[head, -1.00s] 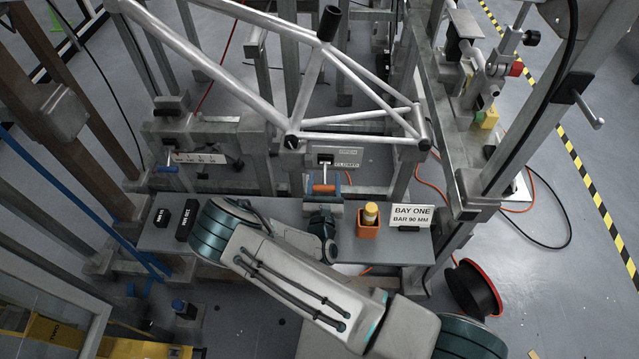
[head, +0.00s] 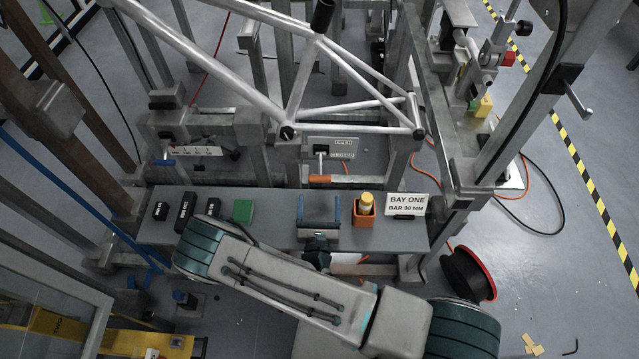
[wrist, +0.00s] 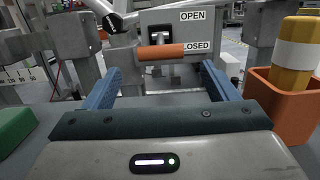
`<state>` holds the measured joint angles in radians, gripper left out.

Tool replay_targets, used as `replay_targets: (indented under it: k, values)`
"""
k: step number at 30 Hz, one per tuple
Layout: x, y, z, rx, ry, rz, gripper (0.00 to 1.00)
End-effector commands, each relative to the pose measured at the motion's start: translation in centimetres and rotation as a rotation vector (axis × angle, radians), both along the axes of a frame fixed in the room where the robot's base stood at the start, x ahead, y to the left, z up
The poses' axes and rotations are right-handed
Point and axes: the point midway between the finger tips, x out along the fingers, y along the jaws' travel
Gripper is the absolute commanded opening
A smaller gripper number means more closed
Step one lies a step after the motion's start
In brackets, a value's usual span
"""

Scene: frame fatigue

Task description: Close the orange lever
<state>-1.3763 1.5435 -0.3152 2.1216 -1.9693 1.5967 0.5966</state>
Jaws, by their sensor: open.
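The orange lever (head: 320,179) hangs on a metal block under the bike frame, in front of a plate (head: 336,148) with OPEN above and CLOSED below. In the wrist view the orange handle (wrist: 174,52) lies level, partly over the CLOSED word, ahead of my gripper. My gripper (head: 320,208) has blue fingers, spread apart and empty, low over the bench. In the wrist view the gripper (wrist: 160,85) shows one finger on each side, with the handle beyond and above the fingertips. No contact is visible.
On the grey bench (head: 275,215), an orange cup (head: 363,213) with a yellow-and-white cylinder stands right of my gripper, near the BAY ONE sign (head: 407,204). A green block (head: 243,211) and several black blocks (head: 187,212) lie left. The silver bike frame (head: 220,75) spans above.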

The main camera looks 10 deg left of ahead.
Motion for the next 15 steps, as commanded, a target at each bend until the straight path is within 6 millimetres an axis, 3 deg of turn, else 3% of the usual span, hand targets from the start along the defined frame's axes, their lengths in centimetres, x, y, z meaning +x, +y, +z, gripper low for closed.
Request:
replay_targets:
  k: [6,15]
  values:
    - [-3.0,-0.5,-0.4,-0.001,0.0,0.0,0.8]
    - [-3.7,-0.6,-0.4,0.0,-0.001,0.0,0.8]
